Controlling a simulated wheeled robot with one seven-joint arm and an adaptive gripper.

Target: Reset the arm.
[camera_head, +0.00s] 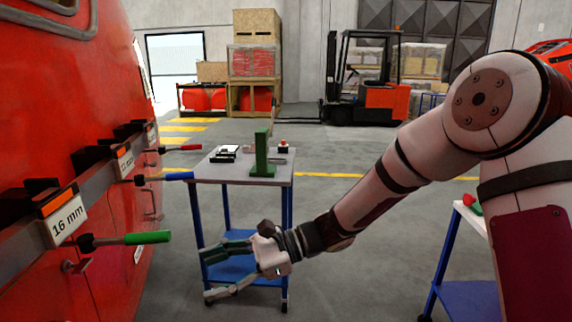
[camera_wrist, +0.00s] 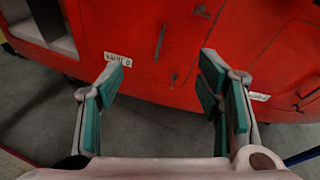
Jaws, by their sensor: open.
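My arm reaches in from the right in the head view and slopes down to the left. My gripper (camera_head: 222,270) is at its end, low in front of the small table. In the wrist view my gripper (camera_wrist: 165,85) shows two fingers with green pads, spread wide apart. Nothing is between them. Beyond the fingers is the red nosecone (camera_wrist: 160,35), whose red side also fills the left of the head view (camera_head: 60,120). The gripper looks apart from it.
A small table (camera_head: 205,172) with blue legs carries a green block (camera_head: 262,153) and small items. Tools with green (camera_head: 148,238), blue (camera_head: 178,176) and red (camera_head: 190,147) handles stick out from a rail on the nosecone. Another table (camera_head: 468,215) stands right. A forklift (camera_head: 385,100) is behind.

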